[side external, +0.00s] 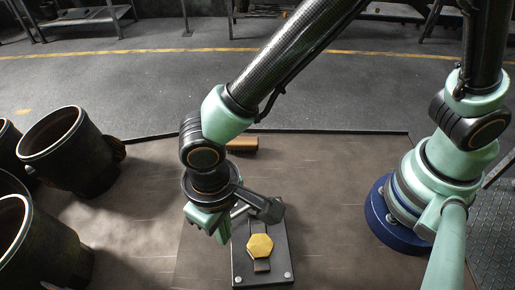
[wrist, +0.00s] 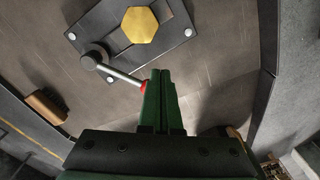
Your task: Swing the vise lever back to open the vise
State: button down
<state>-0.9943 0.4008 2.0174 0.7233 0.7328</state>
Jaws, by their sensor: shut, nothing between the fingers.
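The vise has a dark base plate (side external: 277,270) with pale bolts, on the table in front of my arm. A yellow hexagonal piece (side external: 260,246) sits on it between dark blocks, and it also shows in the wrist view (wrist: 139,25). The lever (wrist: 122,75) is a grey rod running from a dark round pivot (wrist: 94,57) to a red tip (wrist: 145,86). My gripper (wrist: 160,76) is shut and empty, its green fingers right beside the red tip. I cannot tell whether they touch. In the side view my gripper (side external: 216,232) is left of the vise, and the red tip is hidden.
Large dark pots (side external: 72,150) stand on the left of the table. A brown brush-like block (side external: 242,144) lies behind my wrist and shows in the wrist view (wrist: 46,106). The table (side external: 340,190) is bare between the vise and my base.

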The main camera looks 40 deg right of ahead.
jog(key=shift+f, duration=0.1)
jog(key=shift+f, duration=1.9)
jog(key=shift+w, duration=0.1)
